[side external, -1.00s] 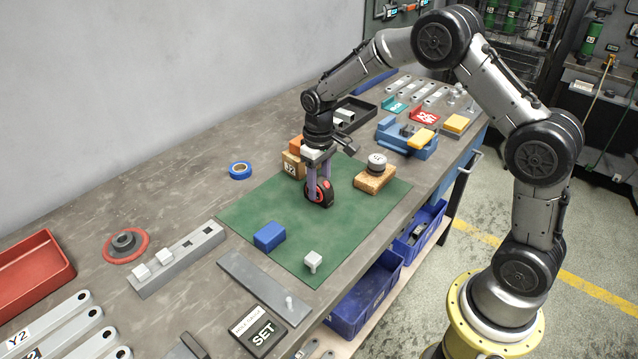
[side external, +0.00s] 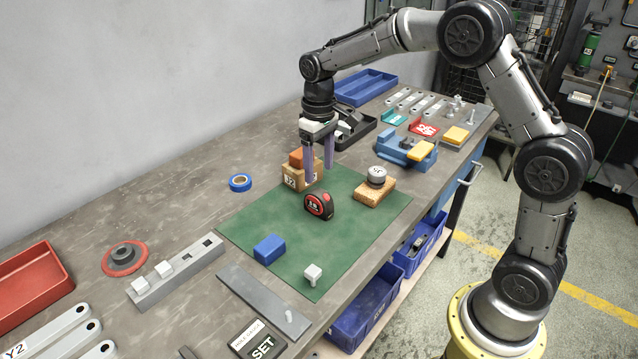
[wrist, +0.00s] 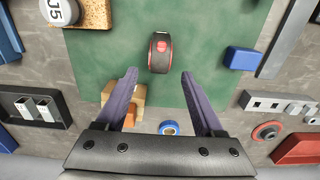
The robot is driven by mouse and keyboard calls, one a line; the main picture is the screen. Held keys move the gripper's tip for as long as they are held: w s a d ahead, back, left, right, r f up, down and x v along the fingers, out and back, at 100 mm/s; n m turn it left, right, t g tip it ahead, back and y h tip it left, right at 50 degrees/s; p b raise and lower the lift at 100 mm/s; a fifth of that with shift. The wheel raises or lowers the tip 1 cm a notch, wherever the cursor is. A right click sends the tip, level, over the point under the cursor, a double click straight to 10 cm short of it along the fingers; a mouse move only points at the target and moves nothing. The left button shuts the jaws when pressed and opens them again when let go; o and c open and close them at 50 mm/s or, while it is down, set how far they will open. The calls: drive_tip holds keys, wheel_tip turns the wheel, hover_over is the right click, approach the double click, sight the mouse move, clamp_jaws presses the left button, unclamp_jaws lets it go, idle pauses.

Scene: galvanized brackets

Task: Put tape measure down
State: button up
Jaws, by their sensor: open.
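The black and red tape measure (side external: 319,205) stands on the green mat (side external: 285,237), touching nothing else. It also shows in the wrist view (wrist: 160,53), ahead of my fingertips. My gripper (side external: 320,172) is open and empty, raised above the bench and behind the tape measure, over the area of the cardboard box. In the wrist view its two purple fingers (wrist: 158,88) are spread wide with nothing between them but the bench, the mat edge and a blue tape roll below.
A cardboard box (side external: 289,181) with an orange block on it stands near my fingers. A wooden block (side external: 372,192) carries a round weight (side external: 376,174). A blue block (side external: 269,248) and a small white part (side external: 313,273) sit on the mat. A blue tape roll (side external: 240,183) lies left.

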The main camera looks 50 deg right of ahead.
sight(319, 192)
drive_tip(key=shift+r, duration=1.6)
drive_tip(key=s+a+r+t, duration=0.1)
drive_tip(key=s+r, duration=0.3)
drive_tip(key=s, duration=0.6)
drive_tip(key=s+a+r+t, duration=0.2)
drive_tip(key=s+r, duration=0.3)
drive_tip(key=s, duration=0.5)
drive_tip(key=shift+s+a+t, duration=0.2)
drive_tip(key=shift+s+t, duration=0.05)
drive_tip(key=shift+t, duration=0.35)
drive_tip(key=shift+o, duration=0.4)
drive_tip(key=s+f+t, duration=0.1)
drive_tip(key=s+f, duration=0.1)
drive_tip(key=s, duration=0.5)
drive_tip(key=shift+s+a+f, duration=0.3)
drive_tip(key=shift+f, duration=0.05)
drive_tip(key=shift+t, duration=0.3)
